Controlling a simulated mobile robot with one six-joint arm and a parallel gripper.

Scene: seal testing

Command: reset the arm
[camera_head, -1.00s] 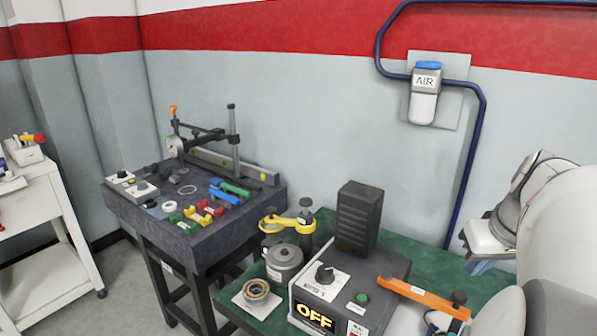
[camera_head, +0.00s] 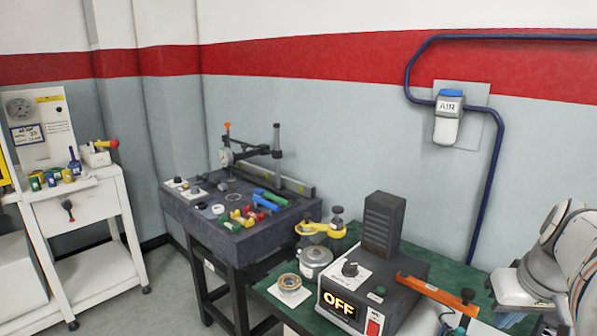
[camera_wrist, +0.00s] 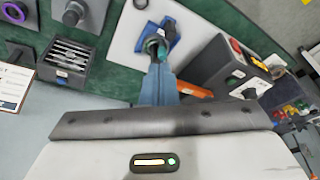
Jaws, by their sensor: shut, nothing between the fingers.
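My arm is folded at the right edge of the head camera view, above the green bench (camera_head: 262,287). In the wrist view my gripper (camera_wrist: 157,66) has its blue fingers together with nothing held between them. Its tips point over a white plate (camera_wrist: 128,50), in front of a blue piece (camera_wrist: 165,38) with a dark green part. I cannot tell the exact gap between the tips and that piece. In the head camera view the fingers are mostly cut off or hidden.
A control box (camera_head: 352,300) reading OFF, an orange bar (camera_head: 425,292) and a black tower (camera_head: 384,226) are on the bench. A dark table (camera_head: 178,205) with coloured blocks and a gauge stand is left. A white cart (camera_head: 92,212) stands far left. The wrist view shows a vented box (camera_wrist: 70,62).

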